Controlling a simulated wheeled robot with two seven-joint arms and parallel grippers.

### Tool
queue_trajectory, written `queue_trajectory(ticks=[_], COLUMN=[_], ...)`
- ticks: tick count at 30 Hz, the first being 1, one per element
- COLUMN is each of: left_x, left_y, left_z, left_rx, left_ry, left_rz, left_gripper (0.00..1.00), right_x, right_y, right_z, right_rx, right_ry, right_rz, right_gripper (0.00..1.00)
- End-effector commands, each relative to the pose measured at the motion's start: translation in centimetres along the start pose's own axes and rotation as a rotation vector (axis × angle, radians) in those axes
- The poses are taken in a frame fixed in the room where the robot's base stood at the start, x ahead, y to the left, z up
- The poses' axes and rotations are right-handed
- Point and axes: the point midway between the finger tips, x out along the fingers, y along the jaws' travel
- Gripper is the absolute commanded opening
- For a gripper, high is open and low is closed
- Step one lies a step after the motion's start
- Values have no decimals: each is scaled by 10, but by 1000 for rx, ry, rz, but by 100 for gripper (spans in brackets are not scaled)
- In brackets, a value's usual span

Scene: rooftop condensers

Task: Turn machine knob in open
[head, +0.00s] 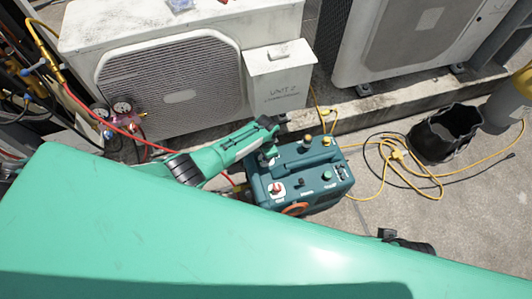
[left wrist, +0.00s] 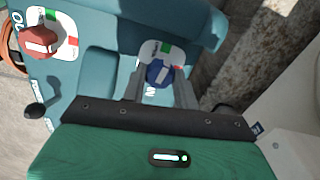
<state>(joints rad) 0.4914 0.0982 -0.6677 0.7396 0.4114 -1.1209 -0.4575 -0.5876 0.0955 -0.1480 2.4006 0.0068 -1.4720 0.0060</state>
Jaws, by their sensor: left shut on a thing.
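The machine is a teal box (head: 322,198) on the concrete floor in the head view. In the left wrist view its top (left wrist: 100,55) carries a blue knob (left wrist: 160,72) on a white plate with green and red marks. My left gripper (left wrist: 162,84) has its two grey fingers on either side of this knob, shut on it. In the head view my left gripper (head: 268,156) is over the machine's back left corner, and the blue knob is not clear there. A red knob (left wrist: 38,40) sits on a similar plate at upper left; it also shows in the head view (head: 277,188).
Condenser units (head: 180,75) stand behind on a concrete kerb, one with a grey box (head: 280,80) on its side. Gauges and hoses (head: 122,112) are at left. Yellow cable (head: 400,165) and a black bucket (head: 447,132) lie to the right on open floor.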

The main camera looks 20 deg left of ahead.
Motion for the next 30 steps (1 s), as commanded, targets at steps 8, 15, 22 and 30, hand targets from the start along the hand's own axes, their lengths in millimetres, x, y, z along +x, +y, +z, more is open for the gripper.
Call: queue_trajectory(ticks=[8,15,22,30], left_x=[0,1,0,0], left_y=[0,0,0,0], left_z=[1,1,1,0], left_rx=[-40,-41,-40,-40], left_ry=[-3,-3,-3,-1], left_rz=[0,0,0,0], left_gripper=[7,7,52,52], right_x=[5,5,5,5], right_y=[0,0,0,0], right_z=[0,0,0,0], right_rx=[0,-1,-1,-1], right_ry=[-4,-4,-4,-4], right_rz=[-1,-1,-1,-1], right_gripper=[36,36,36,36])
